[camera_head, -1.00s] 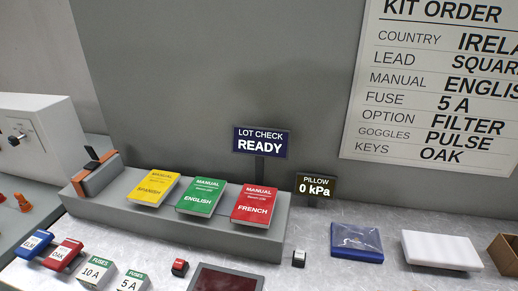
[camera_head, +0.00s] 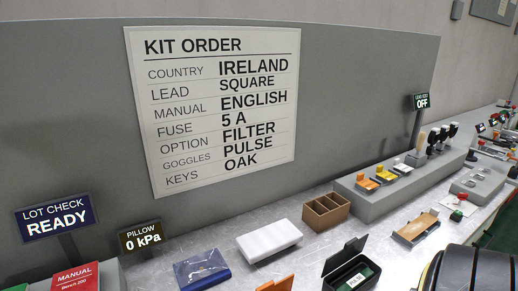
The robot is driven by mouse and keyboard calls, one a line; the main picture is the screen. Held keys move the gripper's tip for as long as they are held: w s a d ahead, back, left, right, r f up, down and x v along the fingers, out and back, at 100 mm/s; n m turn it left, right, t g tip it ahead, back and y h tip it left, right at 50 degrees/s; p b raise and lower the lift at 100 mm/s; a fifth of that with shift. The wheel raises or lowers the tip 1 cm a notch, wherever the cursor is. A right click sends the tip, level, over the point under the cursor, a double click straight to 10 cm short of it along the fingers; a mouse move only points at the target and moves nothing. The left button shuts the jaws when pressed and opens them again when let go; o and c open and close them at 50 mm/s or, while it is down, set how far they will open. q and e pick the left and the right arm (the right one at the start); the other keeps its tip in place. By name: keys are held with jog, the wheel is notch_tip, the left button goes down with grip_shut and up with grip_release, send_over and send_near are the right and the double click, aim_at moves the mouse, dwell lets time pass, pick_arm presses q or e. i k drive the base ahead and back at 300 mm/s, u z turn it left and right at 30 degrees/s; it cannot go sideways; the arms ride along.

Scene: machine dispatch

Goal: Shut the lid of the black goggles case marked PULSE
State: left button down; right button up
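The black goggles case (camera_head: 350,275) stands on the bench at the bottom of the head view, right of centre. Its lid (camera_head: 343,255) is raised and tilted back, so the case is open. Something dark green shows inside, and a small white label on its front seems to read PULSE. The lower part of the case is cut off by the frame edge. Neither of my grippers is in view. A dark, rounded part at the bottom right seems to be my own arm.
An orange lid or panel (camera_head: 275,285) stands just left of the case. Behind are a white foam block (camera_head: 269,240), a blue packet (camera_head: 201,269) and a brown divided box (camera_head: 326,211). An orange-topped tray (camera_head: 416,228) lies to the right. A grey raised shelf (camera_head: 385,199) runs behind.

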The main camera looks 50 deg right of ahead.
aim_at(355, 247)
jog(key=z, duration=1.45)
